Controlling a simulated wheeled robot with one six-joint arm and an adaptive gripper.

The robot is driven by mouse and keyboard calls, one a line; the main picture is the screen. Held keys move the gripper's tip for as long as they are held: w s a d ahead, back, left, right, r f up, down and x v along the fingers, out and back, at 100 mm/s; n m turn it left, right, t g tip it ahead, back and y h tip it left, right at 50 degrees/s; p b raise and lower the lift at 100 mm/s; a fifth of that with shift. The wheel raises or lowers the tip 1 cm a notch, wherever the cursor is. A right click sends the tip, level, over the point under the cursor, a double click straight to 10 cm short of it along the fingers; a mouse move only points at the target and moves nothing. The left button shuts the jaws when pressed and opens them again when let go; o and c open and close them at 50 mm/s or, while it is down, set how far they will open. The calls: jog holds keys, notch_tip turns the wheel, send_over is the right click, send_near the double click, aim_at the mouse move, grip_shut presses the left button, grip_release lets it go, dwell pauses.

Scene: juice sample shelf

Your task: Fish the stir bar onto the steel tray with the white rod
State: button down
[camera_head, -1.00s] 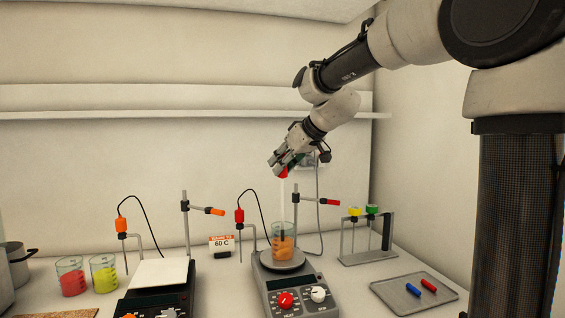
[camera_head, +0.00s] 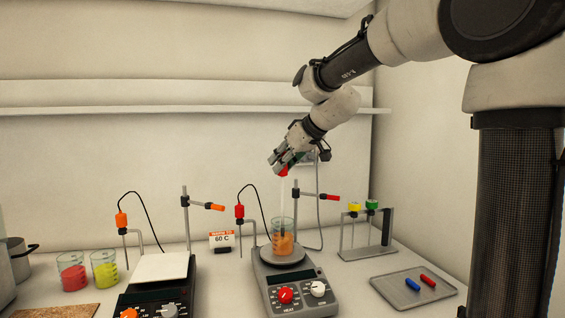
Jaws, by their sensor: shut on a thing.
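My gripper (camera_head: 283,167) is shut on the red top of the white rod (camera_head: 283,194), above the hotplate. The rod hangs about upright, and its lower end goes into the glass beaker (camera_head: 283,223) of orange liquid. The beaker stands on the round plate of the grey hotplate (camera_head: 293,285). I cannot make out a stir bar in the beaker; the liquid hides the rod's tip.
A rack (camera_head: 366,252) with yellow and green-topped rods stands behind the tray. A red-tipped clamp stand (camera_head: 318,195) is behind the beaker. Left are a second hotplate (camera_head: 160,268), a "60 C" sign (camera_head: 222,240), and red (camera_head: 72,272) and yellow (camera_head: 104,270) beakers. A shelf (camera_head: 180,111) runs above.

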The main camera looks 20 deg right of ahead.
jog(key=shift+r, duration=0.1)
notch_tip(320, 180, up, 14)
jog(key=shift+r, duration=0.2)
dwell(1.9)
jog(key=shift+d, duration=0.1)
